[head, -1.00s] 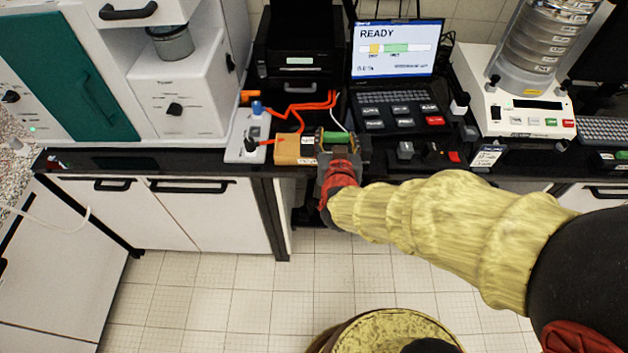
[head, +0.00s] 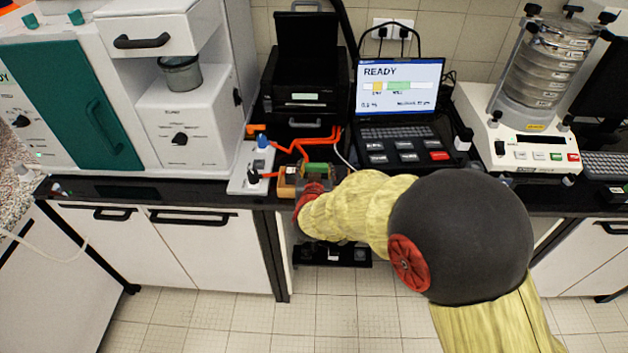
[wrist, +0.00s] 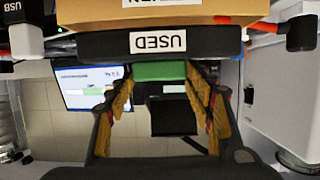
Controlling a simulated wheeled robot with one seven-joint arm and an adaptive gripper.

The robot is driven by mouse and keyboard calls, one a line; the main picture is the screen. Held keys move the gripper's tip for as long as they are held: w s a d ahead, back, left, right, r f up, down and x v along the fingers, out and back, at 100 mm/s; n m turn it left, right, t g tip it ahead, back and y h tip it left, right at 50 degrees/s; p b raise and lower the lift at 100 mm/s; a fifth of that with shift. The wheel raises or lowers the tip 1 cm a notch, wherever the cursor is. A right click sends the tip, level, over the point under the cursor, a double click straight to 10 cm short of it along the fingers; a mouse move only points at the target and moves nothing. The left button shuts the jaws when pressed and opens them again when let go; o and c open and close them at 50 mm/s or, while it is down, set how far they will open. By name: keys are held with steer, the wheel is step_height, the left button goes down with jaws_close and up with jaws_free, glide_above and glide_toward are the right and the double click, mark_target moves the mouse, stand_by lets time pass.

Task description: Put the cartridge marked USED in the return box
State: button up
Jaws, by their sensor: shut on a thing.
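The cartridge marked USED (wrist: 192,42) is black with a white label and a green part (wrist: 158,71). The label reads upside down in the wrist view. My gripper (wrist: 160,76) is shut on the green part, with a finger on each side. In the head view the green part (head: 317,168) shows just above my gripper (head: 310,187), at the right of a small cardboard-coloured box (head: 285,189). In the wrist view this box (wrist: 210,12) is right beyond the cartridge, its label partly cut off. I cannot tell whether they touch or whether the cartridge is inside.
A white switch panel (head: 242,180) stands left of the box, with orange cables (head: 310,145) behind. A black printer (head: 302,90), a laptop showing READY (head: 400,85) and a sieve shaker (head: 530,140) line the bench. The floor in front is clear.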

steer(key=shift+w+a+f, duration=0.25)
steer(key=shift+w+f, duration=0.25)
steer(key=shift+f, duration=0.1)
steer(key=shift+w+f+b, duration=0.1)
steer(key=shift+f+b, duration=0.85)
steer(key=shift+f, duration=0.55)
steer(key=shift+f, duration=0.15)
steer(key=o, duration=1.5)
steer(key=shift+f, duration=0.1)
steer(key=shift+o, duration=0.3)
